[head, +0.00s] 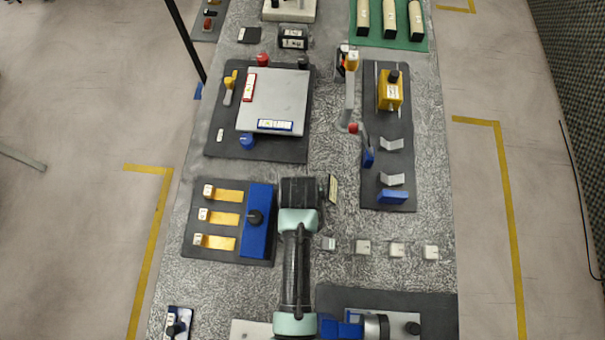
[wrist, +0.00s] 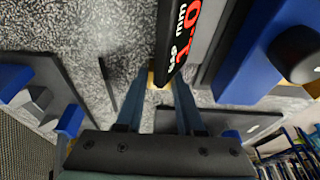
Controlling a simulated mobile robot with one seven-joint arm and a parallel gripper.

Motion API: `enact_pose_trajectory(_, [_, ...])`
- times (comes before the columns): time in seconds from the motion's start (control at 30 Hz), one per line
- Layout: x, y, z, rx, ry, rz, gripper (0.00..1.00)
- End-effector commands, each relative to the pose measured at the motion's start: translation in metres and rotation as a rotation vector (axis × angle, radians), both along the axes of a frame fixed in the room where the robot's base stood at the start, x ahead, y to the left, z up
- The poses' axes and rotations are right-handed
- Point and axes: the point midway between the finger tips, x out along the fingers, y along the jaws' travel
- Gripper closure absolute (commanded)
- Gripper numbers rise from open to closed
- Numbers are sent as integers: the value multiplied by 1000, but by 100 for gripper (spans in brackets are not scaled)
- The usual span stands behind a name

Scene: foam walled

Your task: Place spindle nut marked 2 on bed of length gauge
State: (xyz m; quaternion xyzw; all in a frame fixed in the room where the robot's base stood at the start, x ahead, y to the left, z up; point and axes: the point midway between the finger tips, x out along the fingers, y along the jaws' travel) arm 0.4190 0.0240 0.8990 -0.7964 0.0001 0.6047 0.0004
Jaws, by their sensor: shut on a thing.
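My gripper (wrist: 158,92) is shut on a small beige piece (wrist: 150,79), which I take for the spindle nut. Its mark cannot be read, and it is mostly hidden by the fingers and by a black bar (wrist: 178,40) with red and white writing. In the head view my gripper's fingertips are hidden under the wrist. The length gauge (head: 408,125) is the dark plate to the right. Its bed carries two grey V-supports (head: 392,180), a yellow block (head: 390,90) and a blue end block (head: 393,197). The supports look empty. My gripper is left of the gauge, apart from it.
A blue block with a black knob (head: 258,232) stands on a plate close left of my gripper. A cream labelled plate (head: 333,188) is just right of my wrist. Several small pale cubes (head: 397,250) line the bench nearer me.

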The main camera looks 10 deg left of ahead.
Motion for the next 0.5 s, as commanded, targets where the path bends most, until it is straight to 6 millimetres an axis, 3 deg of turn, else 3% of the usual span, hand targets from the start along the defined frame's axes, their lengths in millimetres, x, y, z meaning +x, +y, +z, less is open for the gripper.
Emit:
enact_pose_trajectory(0.17, [0, 0, -3, 0, 0, 0, 100])
enact_pose_trajectory(0.2, [0, 0, -4, 0, 1, 0, 62])
enact_pose_trajectory(0.37, [0, 0, -3, 0, 1, 0, 33])
enact_pose_trajectory(0.5, [0, 0, -3, 0, 1, 0, 33])
